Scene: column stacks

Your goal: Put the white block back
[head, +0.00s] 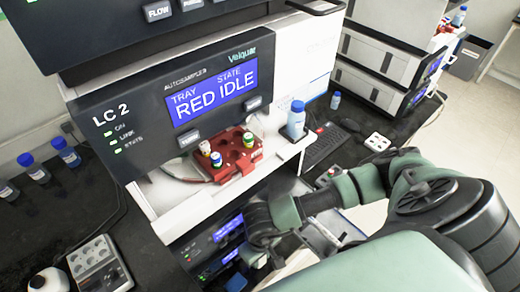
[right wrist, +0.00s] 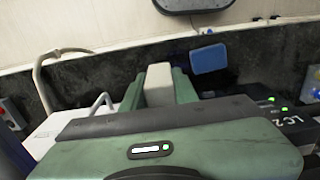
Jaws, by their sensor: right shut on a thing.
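The white block (right wrist: 159,84) stands upright between the two green fingers of my right gripper (right wrist: 160,76) in the right wrist view. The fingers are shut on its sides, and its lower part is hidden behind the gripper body. In the head view my right gripper (head: 262,238) is low in front of the lower blue-lit panels, below the red vial tray. The block cannot be made out there. My left gripper is not in view.
The LC 2 autosampler (head: 150,128) reads "TRAY RED" and "STATE IDLE". A red tray (head: 238,168) with several vials sits on its ledge, beside a blue-capped bottle (head: 296,122). A keyboard (head: 325,145) lies to the right. Blue-capped bottles stand on the left bench.

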